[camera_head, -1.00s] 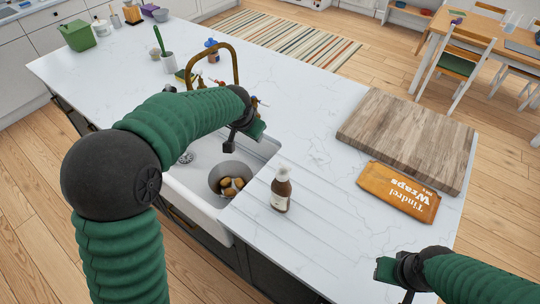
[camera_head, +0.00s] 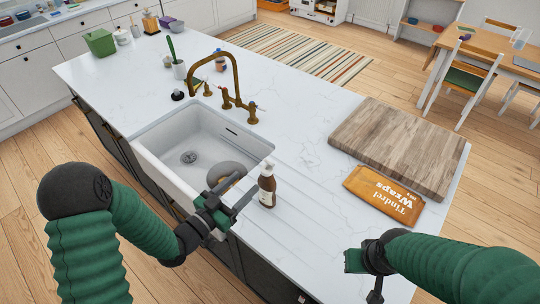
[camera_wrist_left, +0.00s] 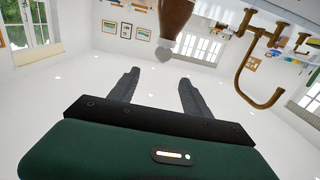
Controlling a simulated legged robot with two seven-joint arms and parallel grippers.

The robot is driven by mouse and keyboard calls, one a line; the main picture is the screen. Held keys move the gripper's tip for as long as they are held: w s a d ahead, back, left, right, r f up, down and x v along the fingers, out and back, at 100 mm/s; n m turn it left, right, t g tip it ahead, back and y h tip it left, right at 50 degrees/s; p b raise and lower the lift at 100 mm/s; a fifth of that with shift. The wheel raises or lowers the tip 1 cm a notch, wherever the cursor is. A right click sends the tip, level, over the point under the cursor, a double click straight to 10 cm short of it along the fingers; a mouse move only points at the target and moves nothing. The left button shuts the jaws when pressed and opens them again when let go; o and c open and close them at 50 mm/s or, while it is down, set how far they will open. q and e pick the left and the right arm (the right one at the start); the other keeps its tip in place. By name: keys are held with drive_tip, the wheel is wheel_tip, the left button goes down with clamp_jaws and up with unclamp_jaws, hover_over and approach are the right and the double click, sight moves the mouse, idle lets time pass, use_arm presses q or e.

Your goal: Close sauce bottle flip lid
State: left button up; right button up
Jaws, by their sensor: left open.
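The brown sauce bottle (camera_head: 267,188) stands upright on the white counter just right of the sink, with a pale top (camera_head: 267,169). My left gripper (camera_head: 238,194) is open and empty, just left of the bottle and apart from it. In the left wrist view, which is upside down, the bottle (camera_wrist_left: 176,14) hangs in from the top edge. Its pale lid (camera_wrist_left: 165,51) lies beyond the gap between the open fingertips (camera_wrist_left: 160,76). I cannot tell how far the flip lid is open. My right gripper (camera_head: 352,262) is over the counter at the lower right; its jaw state is unclear.
The white sink (camera_head: 165,142) holds a grey bowl (camera_head: 226,170), partly hidden by my left gripper. A brass faucet (camera_head: 238,75) rises behind it. An orange wraps packet (camera_head: 383,196) and a wooden board (camera_head: 400,145) lie at right.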

sight(268, 161)
use_arm(q)
drive_tip(key=p+x, duration=0.1)
drive_tip(key=x, duration=0.3)
drive_tip(key=p+x, duration=0.1)
drive_tip(key=x, duration=0.4)
drive_tip(key=p+x, duration=0.1)
drive_tip(key=x, duration=0.3)
drive_tip(key=shift+w+a+p, duration=0.15)
drive_tip(key=shift+w+p, duration=0.2)
drive_tip(key=shift+w, duration=0.05)
drive_tip(key=shift+w+d+f, duration=0.15)
drive_tip(key=shift+w+d, duration=0.2)
drive_tip(key=shift+d, duration=0.05)
use_arm(e)
drive_tip(key=shift+w+r, duration=0.2)
drive_tip(key=shift+r, duration=1.85)
